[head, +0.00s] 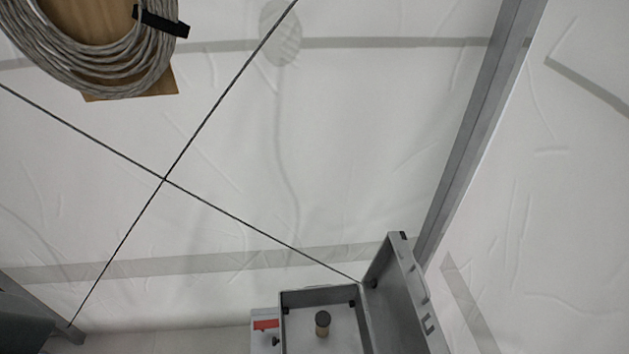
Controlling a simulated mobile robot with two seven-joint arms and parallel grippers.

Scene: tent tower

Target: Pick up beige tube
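A small upright cylinder (322,332) with a dark top and a tan side stands inside an open grey metal case (283,322) at the bottom of the head view. It looks like the beige tube. I see it from above, and its length is hard to judge. The case's lid (398,292) is swung up on the right side. The near part of the case is cut off by the lower edge of the picture. Neither of my grippers is in view.
A grey device with a red patch (265,324) is beside the case's left wall. White tent fabric fills the back, with two crossing dark cords (165,179) and a grey pole (478,120). A cable coil (85,75) hangs on a wooden board at upper left.

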